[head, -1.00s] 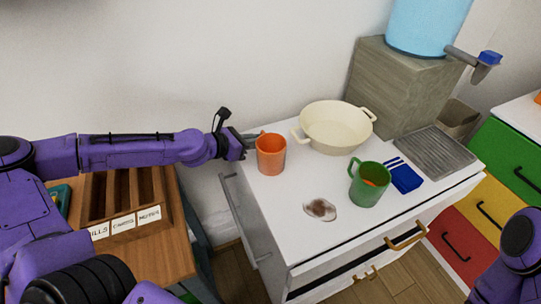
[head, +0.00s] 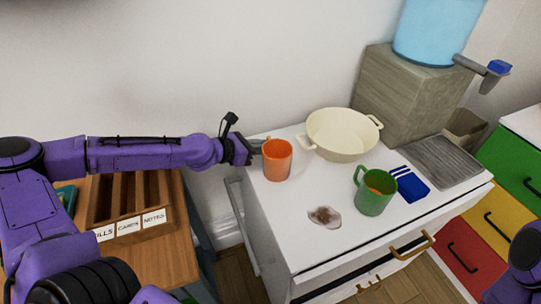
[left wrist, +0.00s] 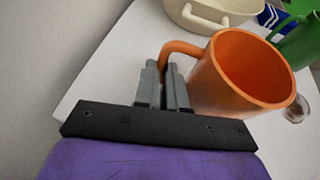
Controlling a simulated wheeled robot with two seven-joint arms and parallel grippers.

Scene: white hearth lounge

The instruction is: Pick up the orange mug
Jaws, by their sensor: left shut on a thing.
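The orange mug (head: 277,161) stands upright at the left end of the white counter in the head view. In the left wrist view the orange mug (left wrist: 246,72) is large at the right, with its handle toward my gripper. My left gripper (head: 258,146) reaches in from the left. In the left wrist view my left gripper (left wrist: 164,72) is shut on the mug's handle. I cannot tell whether the mug's base touches the counter. My right gripper is not in view.
A green mug (head: 370,200), a cream basin (head: 345,136), a blue item (head: 412,187) and a brown-stained clear dish (head: 324,217) are on the white counter (head: 277,222). A labelled wooden organiser (head: 150,228) stands at the left.

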